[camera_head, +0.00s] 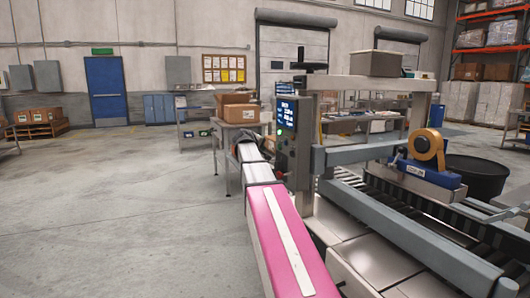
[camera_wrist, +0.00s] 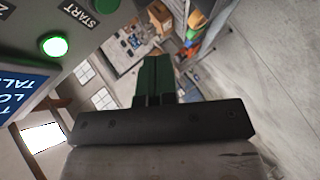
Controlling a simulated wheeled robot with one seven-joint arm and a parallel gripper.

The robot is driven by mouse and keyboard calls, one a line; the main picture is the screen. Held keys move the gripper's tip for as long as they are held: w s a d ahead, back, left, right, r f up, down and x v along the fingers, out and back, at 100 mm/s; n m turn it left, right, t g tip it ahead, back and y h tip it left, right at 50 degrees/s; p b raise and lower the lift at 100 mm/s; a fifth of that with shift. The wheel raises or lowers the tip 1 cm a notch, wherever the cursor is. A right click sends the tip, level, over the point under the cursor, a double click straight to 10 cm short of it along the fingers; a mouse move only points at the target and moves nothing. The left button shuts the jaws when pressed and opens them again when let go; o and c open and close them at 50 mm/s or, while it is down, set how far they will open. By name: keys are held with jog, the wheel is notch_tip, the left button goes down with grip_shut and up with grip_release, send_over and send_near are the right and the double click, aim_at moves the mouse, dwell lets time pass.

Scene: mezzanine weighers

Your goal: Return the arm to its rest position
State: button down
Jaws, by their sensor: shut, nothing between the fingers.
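My gripper (camera_wrist: 154,64) shows in the wrist view, with its dark green fingers together and nothing between them. A control panel (camera_wrist: 85,38) with a lit green button (camera_wrist: 54,46), a START label and a blue display (camera_wrist: 22,88) is close on the left of that view. The fingers appear apart from it. In the head view the panel (camera_head: 286,140) stands at the middle, on the weigher's frame. I cannot clearly make out my gripper in the head view.
A roller conveyor (camera_head: 385,200) and a tape dispenser (camera_head: 427,150) are on the right. A table (camera_head: 231,126) with cardboard boxes stands behind. The floor on the left (camera_head: 110,220) is clear.

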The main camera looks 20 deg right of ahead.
jog(key=s+a+f+m+g+y, duration=0.1)
jog(key=s+a+f+y, duration=0.15)
jog(key=s+f, duration=0.45)
jog(key=s+a+f+g+y, duration=0.15)
jog(key=a+f, duration=0.25)
jog(key=f, duration=0.6)
jog(key=s+a+f+m+g+y, duration=0.1)
jog(key=s+a+f, duration=0.35)
jog(key=f, duration=0.45)
jog(key=s+a+f+m+g+y, duration=0.1)
jog(key=s+a+f+g+y, duration=0.1)
jog(key=s+a+f, duration=0.3)
jog(key=s+a+f+m+g+y, duration=0.1)
jog(key=s+a+f, duration=0.4)
jog(key=s+f, duration=0.6)
jog(key=s+g+y, duration=0.1)
jog(key=s+g, duration=0.1)
jog(key=s, duration=0.3)
jog(key=shift+a+f+m+y, duration=0.15)
jog(key=shift+f+m+y, duration=0.15)
jog(key=shift+f, duration=0.1)
